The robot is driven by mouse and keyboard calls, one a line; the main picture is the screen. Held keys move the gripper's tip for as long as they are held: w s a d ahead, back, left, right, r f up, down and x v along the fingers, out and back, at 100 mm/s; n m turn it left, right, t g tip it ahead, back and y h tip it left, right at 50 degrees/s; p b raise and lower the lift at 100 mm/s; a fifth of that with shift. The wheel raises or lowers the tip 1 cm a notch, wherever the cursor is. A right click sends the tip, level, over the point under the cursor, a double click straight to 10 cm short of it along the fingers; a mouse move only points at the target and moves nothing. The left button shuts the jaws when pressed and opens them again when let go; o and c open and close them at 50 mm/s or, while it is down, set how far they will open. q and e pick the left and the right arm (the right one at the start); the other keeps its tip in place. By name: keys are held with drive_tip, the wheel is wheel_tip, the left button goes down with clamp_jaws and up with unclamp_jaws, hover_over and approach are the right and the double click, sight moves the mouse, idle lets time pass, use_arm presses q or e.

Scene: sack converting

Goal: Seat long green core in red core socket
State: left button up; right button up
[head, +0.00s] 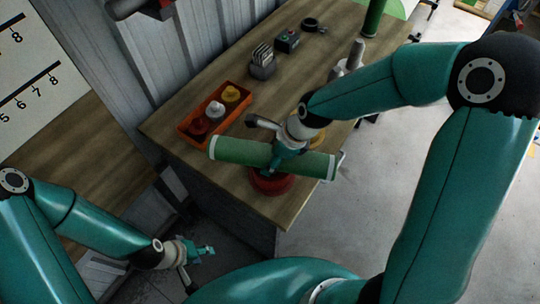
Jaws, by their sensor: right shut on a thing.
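The long green core (240,151) lies roughly level in the head view, with pale ends, above the front part of the wooden table. My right gripper (286,158) is shut on it near its middle. The red core socket (271,187) is on the table near its front edge, below the core in the picture. The core and gripper hide the socket's upper part, and I cannot tell the gap between core and socket. My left gripper (198,252) is low at the lower left, away from the core and in front of the table; its jaws are too small to read.
An orange tray (184,128) with red, white and yellow pieces stands on the table (165,124) to the left. A grey rack (263,66) and small dark box (287,40) stand behind. A dark green cylinder (374,18) stands upright at the far end. A corrugated wall borders the table's left.

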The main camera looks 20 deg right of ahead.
drive_tip(key=shift+f+b, duration=0.35)
drive_tip(key=shift+f, duration=0.1)
drive_tip(key=o, duration=1.6)
drive_tip(key=shift+c, duration=0.2)
drive_tip(key=shift+r, duration=0.25)
drive_tip(key=v, duration=1.2)
drive_tip(key=shift+r+p, duration=0.25)
drive_tip(key=shift+p, duration=0.05)
